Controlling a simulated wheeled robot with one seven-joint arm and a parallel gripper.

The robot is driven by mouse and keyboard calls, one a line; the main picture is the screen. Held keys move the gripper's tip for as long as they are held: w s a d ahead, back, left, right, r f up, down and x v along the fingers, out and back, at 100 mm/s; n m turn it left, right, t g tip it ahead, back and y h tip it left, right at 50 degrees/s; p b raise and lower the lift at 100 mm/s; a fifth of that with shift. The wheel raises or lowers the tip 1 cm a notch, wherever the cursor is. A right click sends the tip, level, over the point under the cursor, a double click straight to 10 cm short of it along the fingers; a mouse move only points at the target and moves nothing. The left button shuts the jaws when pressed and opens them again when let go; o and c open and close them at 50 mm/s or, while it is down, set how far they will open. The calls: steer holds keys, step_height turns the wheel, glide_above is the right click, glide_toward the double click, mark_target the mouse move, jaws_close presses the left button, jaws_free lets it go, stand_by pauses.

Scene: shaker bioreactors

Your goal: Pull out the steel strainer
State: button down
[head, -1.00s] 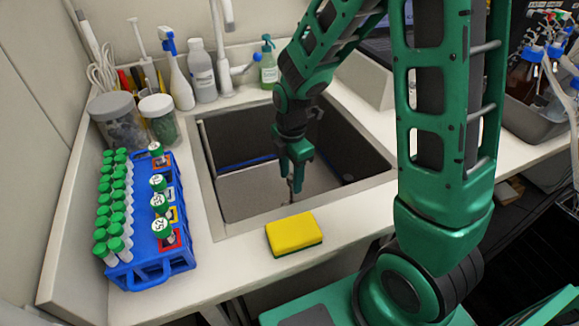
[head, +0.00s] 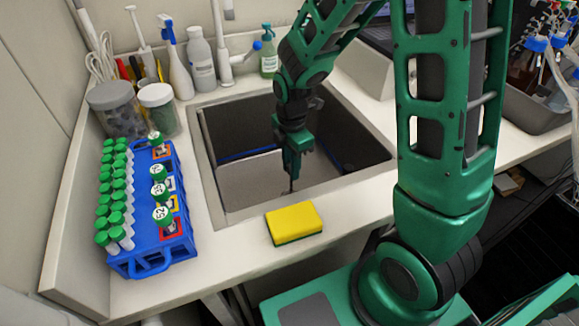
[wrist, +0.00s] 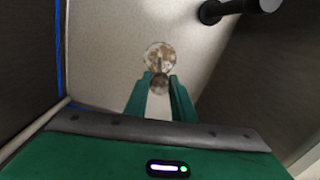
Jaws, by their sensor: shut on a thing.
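In the wrist view the steel strainer (wrist: 159,55) is a small round shiny disc with brownish reflections, just beyond my fingertips. A short stem or knob points from it toward me. My gripper (wrist: 160,84) is shut on that knob, with a green finger on each side. In the head view my gripper (head: 291,178) points down inside the sink (head: 207,180), near its front wall. The strainer itself is not clear there, hidden low behind the sink's front edge. I cannot tell whether it is seated or clear of the drain.
A yellow sponge (head: 294,222) lies on the counter in front of the sink. A blue tube rack (head: 150,262) stands to the left. Bottles (head: 202,68) and jars (head: 117,108) line the back. A black pipe-like part (wrist: 238,9) juts in at the wrist view's top right.

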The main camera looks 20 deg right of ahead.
steer(key=shift+r, duration=1.25)
steer(key=shift+r, duration=1.45)
